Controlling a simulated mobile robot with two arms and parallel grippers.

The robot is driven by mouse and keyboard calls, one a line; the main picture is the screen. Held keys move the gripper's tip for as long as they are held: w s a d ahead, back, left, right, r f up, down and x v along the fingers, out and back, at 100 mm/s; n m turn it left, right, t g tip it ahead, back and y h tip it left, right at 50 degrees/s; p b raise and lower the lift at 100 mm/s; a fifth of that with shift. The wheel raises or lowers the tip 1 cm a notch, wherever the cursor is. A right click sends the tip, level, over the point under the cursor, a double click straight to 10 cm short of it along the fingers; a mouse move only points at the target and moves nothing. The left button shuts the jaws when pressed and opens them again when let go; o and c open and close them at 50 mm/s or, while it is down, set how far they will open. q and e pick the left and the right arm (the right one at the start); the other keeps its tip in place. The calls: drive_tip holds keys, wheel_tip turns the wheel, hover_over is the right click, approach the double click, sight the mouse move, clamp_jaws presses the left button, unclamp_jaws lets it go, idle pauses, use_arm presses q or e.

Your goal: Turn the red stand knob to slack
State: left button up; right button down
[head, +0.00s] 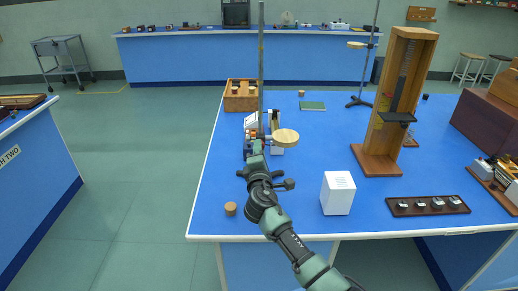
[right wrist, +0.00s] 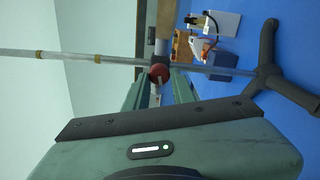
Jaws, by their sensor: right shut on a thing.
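The red stand knob (right wrist: 160,72) shows in the right wrist view, on a dark clamp on the stand's grey rod (right wrist: 205,68). My right gripper (right wrist: 160,80) has one finger on each side of the knob and is shut on it. In the head view my right gripper (head: 257,147) reaches the near stand, whose tall rod (head: 261,60) rises from the blue bench. A round wooden plate (head: 285,137) sits beside the rod. The knob is hidden behind my gripper in the head view. My left gripper is not in view.
A white box (head: 338,192), a tall wooden frame (head: 388,115) and a dark tray (head: 428,205) stand to the right on the bench (head: 300,215). A wooden crate (head: 240,101) is behind my gripper. A second stand (head: 367,65) is at the back. A cork (head: 230,209) lies near the front-left edge.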

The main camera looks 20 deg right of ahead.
drive_tip(key=shift+d+n, duration=0.25)
drive_tip(key=shift+n, duration=0.05)
drive_tip(key=c, duration=1.2)
unclamp_jaws()
drive_tip(key=shift+w, duration=0.1)
drive_tip(key=v, duration=0.7)
drive_tip(key=shift+s+a+f, duration=0.1)
drive_tip(key=shift+s, duration=0.25)
